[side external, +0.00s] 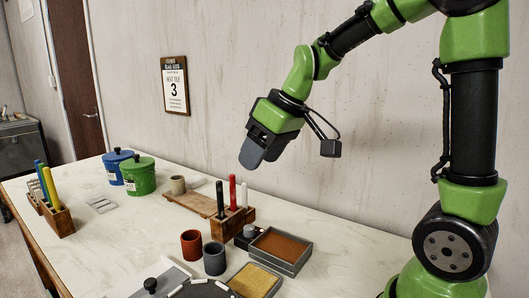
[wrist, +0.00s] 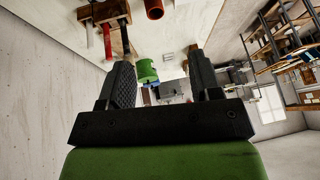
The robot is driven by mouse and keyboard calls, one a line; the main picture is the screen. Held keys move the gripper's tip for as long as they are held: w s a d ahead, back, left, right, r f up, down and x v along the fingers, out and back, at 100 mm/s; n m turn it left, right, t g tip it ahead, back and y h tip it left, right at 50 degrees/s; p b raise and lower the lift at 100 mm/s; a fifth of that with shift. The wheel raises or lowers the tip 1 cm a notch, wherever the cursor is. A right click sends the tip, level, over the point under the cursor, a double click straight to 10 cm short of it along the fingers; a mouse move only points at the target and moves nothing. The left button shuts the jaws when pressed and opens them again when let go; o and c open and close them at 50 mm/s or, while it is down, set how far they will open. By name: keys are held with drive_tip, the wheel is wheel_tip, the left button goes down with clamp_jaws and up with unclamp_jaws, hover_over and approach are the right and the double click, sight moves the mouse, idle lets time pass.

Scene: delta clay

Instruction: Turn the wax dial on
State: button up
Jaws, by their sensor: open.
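My gripper (side external: 252,152) is open and empty, raised well above the table in the side view. Its two fingers stand apart in the wrist view (wrist: 160,72), with nothing between them up close. A small dark block with a round grey knob (side external: 249,231) sits on the table below and in front of my gripper, beside a wooden holder; it may be the wax dial, but it is too small to tell or to read its setting. The wrist view does not clearly show it.
The wooden holder (side external: 237,222) carries upright black, red and white sticks. Grey trays (side external: 297,252), a red cup (side external: 191,244) and a dark cup (side external: 214,259) stand near the knob. Green (side external: 138,178) and blue (side external: 112,167) lidded pots stand farther left. The air around my gripper is clear.

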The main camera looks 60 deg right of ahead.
drive_tip(key=shift+s+a+r, duration=0.15)
drive_tip(key=shift+s+a, duration=0.1)
drive_tip(key=shift+s, duration=0.2)
drive_tip(key=m+g+h, duration=0.1)
drive_tip(key=m+g, duration=0.1)
drive_tip(key=g, duration=0.3)
hover_over(250, 227)
wheel_tip(250, 227, down, 16)
wheel_tip(250, 227, down, 9)
drive_tip(key=shift+f, duration=0.2)
drive_tip(key=shift+c, duration=0.2)
